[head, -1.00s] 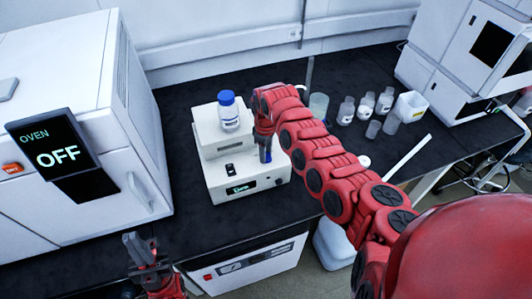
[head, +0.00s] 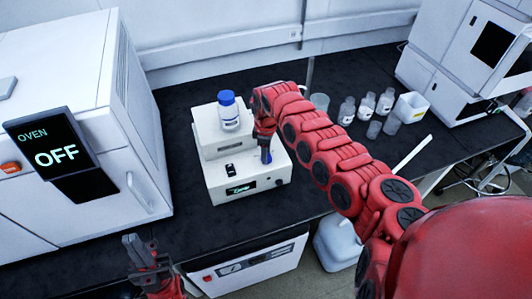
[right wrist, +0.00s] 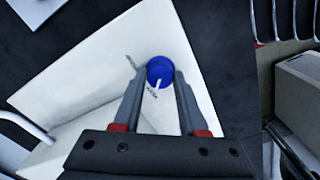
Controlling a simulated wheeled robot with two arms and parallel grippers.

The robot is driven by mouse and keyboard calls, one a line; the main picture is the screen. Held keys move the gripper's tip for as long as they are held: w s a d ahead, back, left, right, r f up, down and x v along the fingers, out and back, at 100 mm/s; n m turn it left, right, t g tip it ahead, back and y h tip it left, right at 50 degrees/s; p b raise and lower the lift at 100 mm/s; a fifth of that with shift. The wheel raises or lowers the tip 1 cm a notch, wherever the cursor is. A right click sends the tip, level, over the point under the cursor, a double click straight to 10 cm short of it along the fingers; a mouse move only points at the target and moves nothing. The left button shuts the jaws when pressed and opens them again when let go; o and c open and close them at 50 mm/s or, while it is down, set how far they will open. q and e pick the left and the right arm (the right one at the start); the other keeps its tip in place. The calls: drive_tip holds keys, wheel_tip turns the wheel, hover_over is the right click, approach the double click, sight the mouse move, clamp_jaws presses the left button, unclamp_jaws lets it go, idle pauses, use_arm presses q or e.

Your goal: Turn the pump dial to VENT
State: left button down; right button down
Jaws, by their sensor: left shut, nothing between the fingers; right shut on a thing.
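The pump (head: 215,184) is a white stepped box on the dark bench, with a small display (head: 240,188) showing green text too small to read. Its blue round dial (right wrist: 160,70) has a white pointer line, aimed toward a small label close below it in the right wrist view; a second mark lies to its upper left. I cannot read either surely. My right gripper (right wrist: 158,82) is shut on the dial, one finger on each side. In the head view, my right gripper (head: 265,146) comes down onto the pump's top. My left gripper (head: 137,246) is shut and empty, low at the front.
A blue-capped bottle (head: 229,112) stands on the pump's raised back part. A white oven (head: 120,105) reading OFF is at left. Several small bottles (head: 366,105) and a white container (head: 411,107) stand at the right. Dark bench shows free left of the pump.

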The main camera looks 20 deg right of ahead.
drive_tip(key=shift+c, duration=2.2)
unclamp_jaws()
drive_tip(key=shift+w+r, duration=0.1)
drive_tip(key=shift+r, duration=0.45)
wheel_tip(320, 180, up, 16)
drive_tip(key=b, duration=0.4)
drive_tip(key=shift+r, duration=0.15)
